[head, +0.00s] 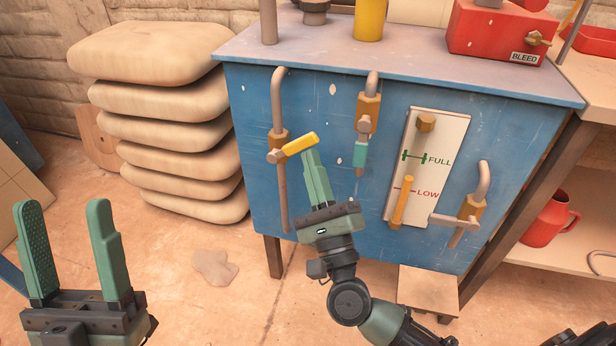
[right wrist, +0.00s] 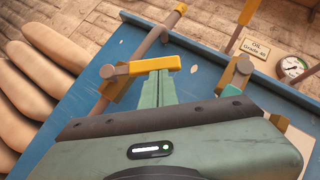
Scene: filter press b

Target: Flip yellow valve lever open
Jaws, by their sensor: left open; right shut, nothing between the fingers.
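The yellow valve lever (head: 300,144) sits on a brass valve (head: 278,143) in the left vertical pipe on the front of the blue tank. It points right and slightly up, across the pipe. My right gripper (head: 311,158) is shut and empty, its fingertips right beside the lever's underside near its free end. In the right wrist view the yellow lever (right wrist: 154,65) lies across the tips of my right gripper (right wrist: 160,78); I cannot tell whether they touch. My left gripper (head: 66,215) is open and empty at the lower left, far from the lever.
A valve with a teal handle (head: 360,157) hangs just right of my right gripper. Further right are a FULL/LOW gauge plate (head: 446,135) and another brass valve (head: 471,208). Stacked sacks (head: 160,101) stand left of the blue tank (head: 330,104). The floor before it is mostly clear.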

